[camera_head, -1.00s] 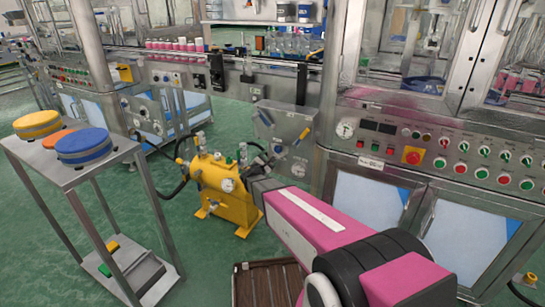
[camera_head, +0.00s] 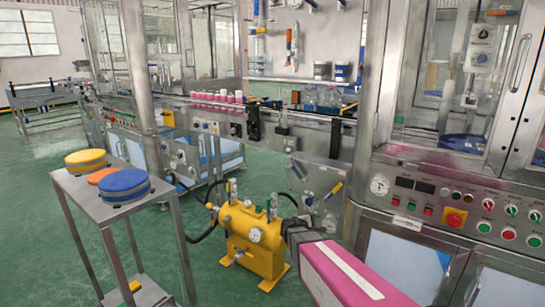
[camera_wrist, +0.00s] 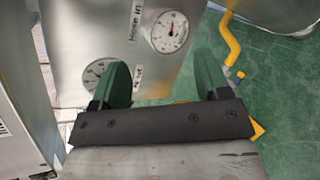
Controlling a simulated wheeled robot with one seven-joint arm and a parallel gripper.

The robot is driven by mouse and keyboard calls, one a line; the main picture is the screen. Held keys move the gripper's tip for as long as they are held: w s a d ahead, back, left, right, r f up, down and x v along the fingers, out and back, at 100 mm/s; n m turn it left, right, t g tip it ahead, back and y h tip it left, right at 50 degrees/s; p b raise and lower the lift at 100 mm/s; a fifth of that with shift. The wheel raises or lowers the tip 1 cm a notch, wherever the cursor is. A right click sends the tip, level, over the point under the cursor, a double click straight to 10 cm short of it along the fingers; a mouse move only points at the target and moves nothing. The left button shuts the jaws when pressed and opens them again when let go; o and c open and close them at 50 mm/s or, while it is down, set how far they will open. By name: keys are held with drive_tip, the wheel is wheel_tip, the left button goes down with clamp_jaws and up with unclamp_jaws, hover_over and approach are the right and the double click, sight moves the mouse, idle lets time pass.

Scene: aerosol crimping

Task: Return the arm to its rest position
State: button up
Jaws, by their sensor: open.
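My gripper (camera_wrist: 160,82) shows in the wrist view with its two green fingers spread apart and nothing between them. Beyond the fingers is a steel panel (camera_wrist: 95,30) with two round gauges; I cannot tell the exact distance to it. In the head view, my pink arm reaches from the bottom edge toward the yellow pump unit (camera_head: 255,240), its dark end overlapping the unit's right side. I cannot make out the fingers there.
A steel stand (camera_head: 75,190) with yellow, orange and blue round pads is at the left. A control panel cabinet (camera_head: 400,245) with buttons stands at the right. A filling line with pink-based cans (camera_head: 215,97) runs behind. Green floor (camera_head: 210,265) lies open between stand and pump.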

drive_tip(key=s+d+f+m+g+y, duration=0.25)
drive_tip(key=s+m+g+y, duration=0.35)
drive_tip(key=s, duration=0.5)
drive_tip(key=s+a+r+m+g+y, duration=0.1)
drive_tip(key=s+a+m+y, duration=0.3)
drive_tip(key=s+m, duration=0.4)
drive_tip(key=shift+s+a+r+g+y, duration=0.15)
drive_tip(key=shift+s+g+y, duration=0.5)
drive_tip(key=shift+s, duration=0.4)
idle(0.5)
